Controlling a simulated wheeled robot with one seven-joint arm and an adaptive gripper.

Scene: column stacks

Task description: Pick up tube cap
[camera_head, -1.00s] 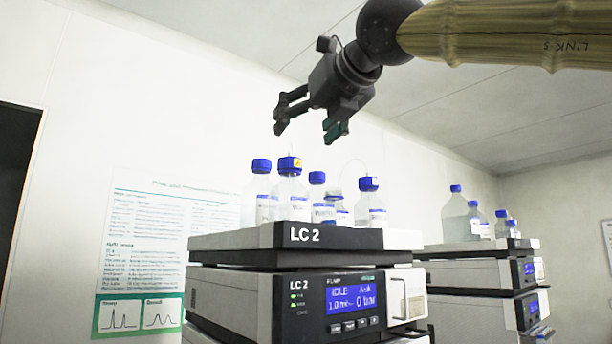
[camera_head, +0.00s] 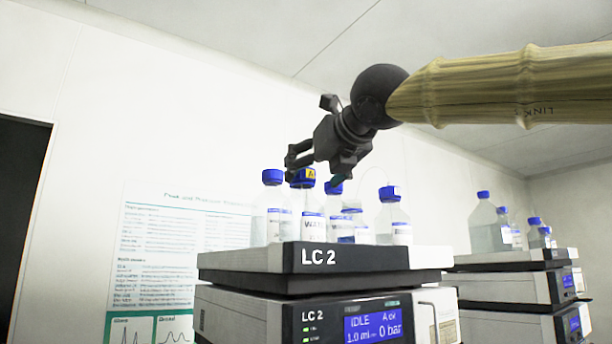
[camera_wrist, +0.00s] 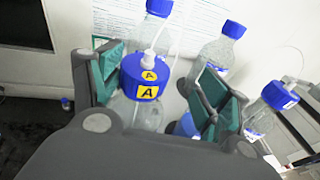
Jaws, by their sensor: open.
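The blue tube cap with yellow "A" labels (camera_wrist: 144,78) tops a clear bottle in the wrist view, with a thin white tube rising from its centre. It also shows in the head view (camera_head: 303,178), on a bottle standing on the LC 2 stack (camera_head: 370,257). My gripper (camera_wrist: 163,82) is open and empty. In the wrist view the cap appears between the two green-padded fingers, closer to the left one. In the head view my gripper (camera_head: 314,176) is at about cap height; exact depth is hard to tell.
Several other blue-capped bottles stand close by, including one at the left (camera_head: 271,208) and one at the right (camera_head: 391,216). Thin tubes loop above them. A second stack with bottles (camera_head: 483,222) is at the right.

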